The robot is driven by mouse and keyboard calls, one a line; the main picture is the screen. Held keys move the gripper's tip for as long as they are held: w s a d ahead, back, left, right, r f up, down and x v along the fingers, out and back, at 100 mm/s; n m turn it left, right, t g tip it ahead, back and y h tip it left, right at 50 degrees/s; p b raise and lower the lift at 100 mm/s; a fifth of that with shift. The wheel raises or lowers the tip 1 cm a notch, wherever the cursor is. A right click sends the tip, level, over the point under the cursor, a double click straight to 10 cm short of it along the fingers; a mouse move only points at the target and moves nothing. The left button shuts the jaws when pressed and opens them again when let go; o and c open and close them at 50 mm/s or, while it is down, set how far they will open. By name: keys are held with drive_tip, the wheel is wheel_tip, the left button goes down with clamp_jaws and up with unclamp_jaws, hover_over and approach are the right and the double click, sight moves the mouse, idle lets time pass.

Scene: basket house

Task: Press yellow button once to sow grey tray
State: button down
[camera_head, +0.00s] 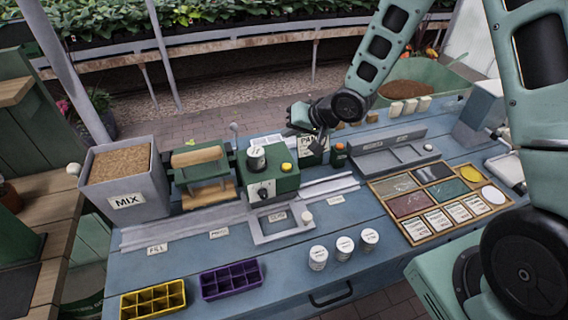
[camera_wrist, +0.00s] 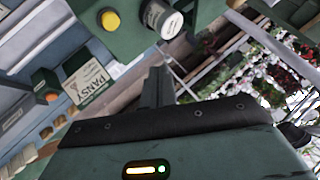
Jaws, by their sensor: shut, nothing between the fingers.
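The yellow button (camera_head: 287,168) is on top of a green machine (camera_head: 272,183), at its right side. In the wrist view the button (camera_wrist: 110,20) is at the upper left, beside a white-labelled round canister (camera_wrist: 160,18). My gripper (camera_head: 319,146) is shut and empty, above and behind the right side of the machine, apart from the button. Its fingers also show in the wrist view (camera_wrist: 158,86). A grey square frame (camera_head: 262,238) lies in front of the machine; whether a grey tray sits in it I cannot tell.
A yellow tray (camera_head: 152,300) and a purple tray (camera_head: 232,280) are at the front left. A MIX box (camera_head: 125,178) and a press (camera_head: 200,176) stand left. A PANSY packet (camera_wrist: 88,86) and orange-topped bottle (camera_head: 339,154) stand near my gripper. White jars (camera_head: 318,258) stand in front.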

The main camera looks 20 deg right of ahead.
sight(290, 167)
wheel_tip(290, 167, down, 9)
drive_tip(key=b, duration=0.7)
drive_tip(key=shift+r+b, duration=0.1)
drive_tip(key=shift+b, duration=0.25)
idle(1.5)
drive_tip(key=shift+f, duration=0.4)
drive_tip(key=shift+f+b, duration=0.55)
drive_tip(key=shift+b, duration=0.05)
idle(0.7)
drive_tip(key=shift+r, duration=0.15)
drive_tip(key=shift+r+p, duration=0.85)
drive_tip(key=shift+p, duration=0.1)
